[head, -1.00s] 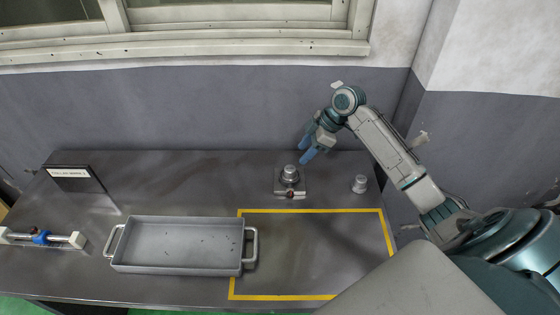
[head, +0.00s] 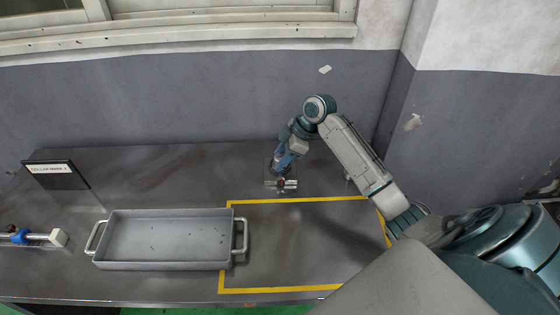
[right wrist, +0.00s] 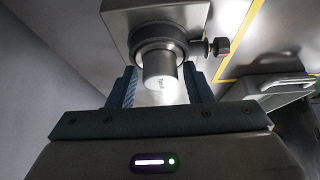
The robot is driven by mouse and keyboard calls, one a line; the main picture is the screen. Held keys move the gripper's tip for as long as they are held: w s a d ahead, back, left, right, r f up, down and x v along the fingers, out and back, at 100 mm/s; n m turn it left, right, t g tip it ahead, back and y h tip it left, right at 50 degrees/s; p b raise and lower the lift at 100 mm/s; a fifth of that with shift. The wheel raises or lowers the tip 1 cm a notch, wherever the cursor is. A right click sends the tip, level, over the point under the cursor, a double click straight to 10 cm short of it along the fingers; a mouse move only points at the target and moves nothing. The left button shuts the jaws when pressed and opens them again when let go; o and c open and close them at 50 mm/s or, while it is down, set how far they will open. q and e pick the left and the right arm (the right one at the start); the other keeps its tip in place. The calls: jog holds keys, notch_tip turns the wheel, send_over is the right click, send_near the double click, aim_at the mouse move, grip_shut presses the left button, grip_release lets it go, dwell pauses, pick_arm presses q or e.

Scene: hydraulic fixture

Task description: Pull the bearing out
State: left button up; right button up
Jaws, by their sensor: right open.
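The bearing, a silvery metal cylinder (right wrist: 160,78), stands in a round collar on the square fixture block (right wrist: 118,22) in the right wrist view. In the head view the fixture (head: 281,185) is at the back of the table, and my gripper hides the bearing's top. My right gripper (right wrist: 161,88) is open, with one finger on each side of the cylinder. A gap shows on both sides, and I see no contact. In the head view the right gripper (head: 283,160) is right over the fixture. A small knob (right wrist: 220,47) sticks out of the fixture's side. My left gripper is out of view.
A grey tray with handles (head: 165,265) stands left of an empty yellow-outlined area (head: 280,200). A dark sign (head: 55,174) and a rod with a blue part (head: 20,236) are at the left.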

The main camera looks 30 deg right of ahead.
jog(key=c, duration=0.8)
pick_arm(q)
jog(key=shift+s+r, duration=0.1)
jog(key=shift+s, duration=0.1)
pick_arm(e)
jog(key=shift+c, duration=0.2)
jog(key=shift+r, duration=0.1)
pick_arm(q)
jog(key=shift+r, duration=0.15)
pick_arm(e)
jog(key=shift+r, duration=0.1)
